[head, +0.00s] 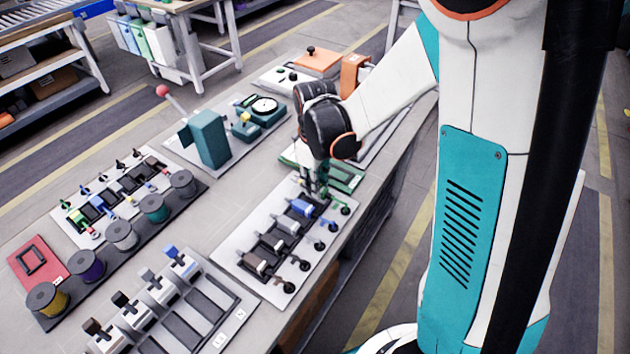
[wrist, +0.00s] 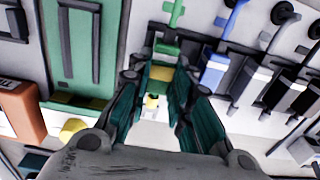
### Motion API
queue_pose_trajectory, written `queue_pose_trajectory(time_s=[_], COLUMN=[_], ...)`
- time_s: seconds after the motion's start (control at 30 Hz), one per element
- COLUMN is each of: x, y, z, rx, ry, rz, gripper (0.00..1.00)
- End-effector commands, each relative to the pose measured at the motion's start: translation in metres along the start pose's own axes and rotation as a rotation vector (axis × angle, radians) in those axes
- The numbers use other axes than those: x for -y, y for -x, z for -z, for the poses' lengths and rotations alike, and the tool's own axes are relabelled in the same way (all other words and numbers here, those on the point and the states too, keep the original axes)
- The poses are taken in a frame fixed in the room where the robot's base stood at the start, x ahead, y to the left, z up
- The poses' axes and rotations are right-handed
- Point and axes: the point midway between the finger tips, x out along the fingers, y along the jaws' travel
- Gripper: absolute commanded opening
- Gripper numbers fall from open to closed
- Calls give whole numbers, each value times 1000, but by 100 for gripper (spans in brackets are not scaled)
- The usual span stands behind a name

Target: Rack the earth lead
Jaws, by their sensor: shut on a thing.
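The earth lead, green with a yellow band (wrist: 161,73) and a pale tip, is between the fingers of my gripper (wrist: 158,82) in the wrist view. My gripper is shut on it. A green strip runs from it toward the top of that view. In the head view my gripper (head: 314,186) points down over the far end of the pale rack board (head: 226,256) and mostly hides the lead. The lead lines up beside the blue lead (wrist: 213,72) in the row. I cannot tell whether it touches the board.
Grey, black and brown leads sit along the board beyond the blue lead (head: 301,207). A green panel (wrist: 79,45) lies close on the other side. A teal press (head: 207,138) with a red-knobbed lever and several wire spools (head: 122,235) stand farther left.

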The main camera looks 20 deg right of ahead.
Motion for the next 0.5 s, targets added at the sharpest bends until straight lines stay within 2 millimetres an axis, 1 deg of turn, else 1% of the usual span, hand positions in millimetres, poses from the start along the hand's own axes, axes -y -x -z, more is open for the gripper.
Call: queue_pose_trajectory(time_s=[0.5], x=[0], y=[-3], z=[0], rx=[0], ry=[0], rz=[0], gripper=[0])
